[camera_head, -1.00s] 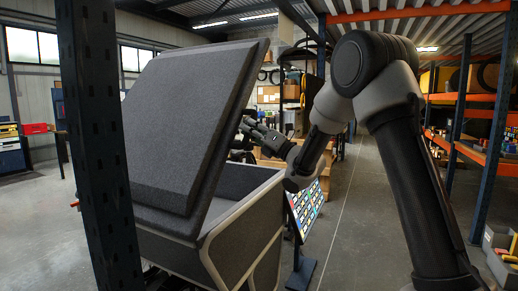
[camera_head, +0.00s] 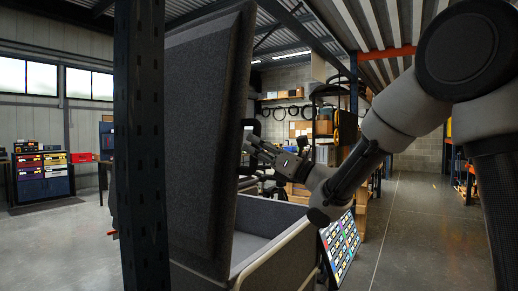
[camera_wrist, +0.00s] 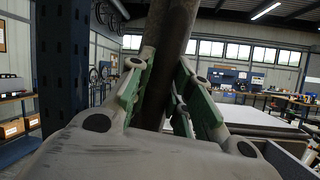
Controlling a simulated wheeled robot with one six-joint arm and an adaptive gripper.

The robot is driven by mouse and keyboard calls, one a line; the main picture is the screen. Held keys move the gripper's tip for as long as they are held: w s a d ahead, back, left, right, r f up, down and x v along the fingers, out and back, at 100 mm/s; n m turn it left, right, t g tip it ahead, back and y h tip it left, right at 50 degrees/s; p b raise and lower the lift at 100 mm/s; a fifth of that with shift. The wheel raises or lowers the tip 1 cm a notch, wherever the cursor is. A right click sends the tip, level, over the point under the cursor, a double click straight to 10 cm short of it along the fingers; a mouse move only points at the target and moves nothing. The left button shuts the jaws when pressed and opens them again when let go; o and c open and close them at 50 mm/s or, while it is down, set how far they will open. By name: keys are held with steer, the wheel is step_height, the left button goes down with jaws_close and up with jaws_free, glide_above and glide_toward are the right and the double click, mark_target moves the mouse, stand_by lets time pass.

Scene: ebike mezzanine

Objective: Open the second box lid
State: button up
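The dark grey felt box (camera_head: 271,214) has a pale rim and stands right of a dark post. Its padded lid (camera_head: 190,130) is raised and close to upright, so part of the open inside shows. My gripper (camera_head: 248,145) is at the lid's right edge, reaching in from the right. The fingertips are partly hidden. Only one box is clear in the head view.
A dark perforated post (camera_head: 140,150) stands close in front of the lid's left part. A sloped panel with coloured labels (camera_head: 341,243) stands right of the box. Drawer cabinets (camera_head: 42,172) are far left. The aisle floor (camera_head: 425,235) at the right is clear.

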steer(key=o, duration=0.4)
steer(key=shift+c, duration=0.2)
steer(key=v, duration=1.2)
